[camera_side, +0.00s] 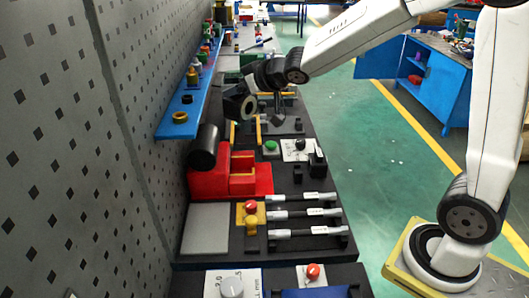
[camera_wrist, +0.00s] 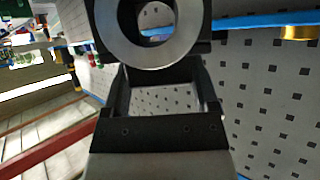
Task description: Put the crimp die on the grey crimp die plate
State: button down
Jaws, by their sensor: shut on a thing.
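My gripper (camera_side: 252,90) is shut on the crimp die, a dark ring-shaped piece (camera_side: 237,103) with a pale metal face and a round hole. It is held in the air above the bench, near the wall. In the wrist view the die (camera_wrist: 182,46) shows at the top centre, with its hole facing the camera; its upper part is cut off by the frame. The grey crimp die plate (camera_side: 207,228) lies flat and bare at the left of the bench, nearer the camera, below and apart from the die.
A red stepped block (camera_side: 235,180) and a black cylinder (camera_side: 203,147) stand between the die and the plate. A blue shelf (camera_side: 176,128) with a brass ring (camera_side: 180,117) runs along the wall. Several silver-barred fixtures (camera_side: 302,214) lie right of the plate.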

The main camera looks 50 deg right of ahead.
jog(key=shift+w+d+r+n+y, duration=0.1)
jog(key=shift+w+r+n+y, duration=0.25)
jog(key=shift+w, duration=0.3)
jog(key=shift+w+r+n+y, duration=0.25)
jog(key=shift+w+r+y, duration=0.15)
jog(key=shift+w, duration=0.25)
notch_tip(320, 180, down, 9)
jog(key=w+d+n+g+y, duration=0.2)
jog(key=n+g+y, duration=0.1)
jog(key=n+y, duration=0.3)
jog(key=shift+d+n, duration=0.25)
jog(key=shift+n, duration=0.05)
notch_tip(320, 180, down, 14)
jog(key=shift+w, duration=0.1)
jog(key=shift+g, duration=0.3)
